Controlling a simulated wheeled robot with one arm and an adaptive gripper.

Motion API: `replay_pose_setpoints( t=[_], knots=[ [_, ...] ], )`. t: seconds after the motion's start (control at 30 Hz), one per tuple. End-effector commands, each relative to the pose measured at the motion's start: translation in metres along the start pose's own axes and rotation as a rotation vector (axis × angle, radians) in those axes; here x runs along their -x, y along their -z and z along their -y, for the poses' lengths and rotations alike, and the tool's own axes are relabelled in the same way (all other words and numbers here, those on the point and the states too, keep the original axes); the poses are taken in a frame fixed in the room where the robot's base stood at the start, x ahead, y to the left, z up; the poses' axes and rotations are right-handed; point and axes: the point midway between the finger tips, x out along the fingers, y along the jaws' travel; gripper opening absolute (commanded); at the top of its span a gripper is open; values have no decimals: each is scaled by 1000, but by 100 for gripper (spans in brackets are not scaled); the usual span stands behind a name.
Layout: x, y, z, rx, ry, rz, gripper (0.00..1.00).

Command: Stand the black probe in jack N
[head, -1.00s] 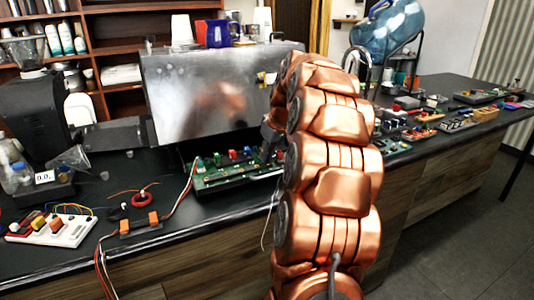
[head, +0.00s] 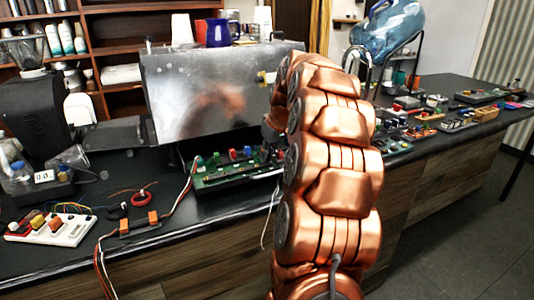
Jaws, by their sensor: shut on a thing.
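My gripper (head: 269,136) is at the green circuit board (head: 232,181), over its right end and mostly hidden behind my copper arm. Only a dark part of it shows. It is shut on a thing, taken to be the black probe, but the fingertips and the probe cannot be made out. The board lies on the dark counter before a metal panel and carries several green, red and blue parts. Jack N cannot be told apart at this size. A thin pale cable (head: 268,222) hangs beside my arm over the counter's front edge.
The metal panel (head: 205,95) stands close behind the board. A small meter display (head: 43,176), a white box with coloured knobs (head: 50,228) and orange clips holding wires (head: 153,217) are to the left. Several boards and parts crowd the counter at right.

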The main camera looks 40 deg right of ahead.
Motion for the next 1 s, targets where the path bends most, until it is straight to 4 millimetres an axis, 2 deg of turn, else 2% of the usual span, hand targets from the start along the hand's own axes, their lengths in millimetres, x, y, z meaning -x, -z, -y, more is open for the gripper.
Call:
replay_pose_setpoints(
  t=[0.07,0.1,0.37,0.63,0.77,0.87,1.0],
  knots=[
    [0,0,0,0,0,0,0],
    [0,0,0,0,0,0,17],
    [0,0,0,0,0,0,43],
    [0,0,0,0,0,0,43],
    [7,0,0,0,-1,-1,43],
    [19,0,0,0,-1,0,43],
    [46,2,-1,0,-4,-5,43]
  ],
)
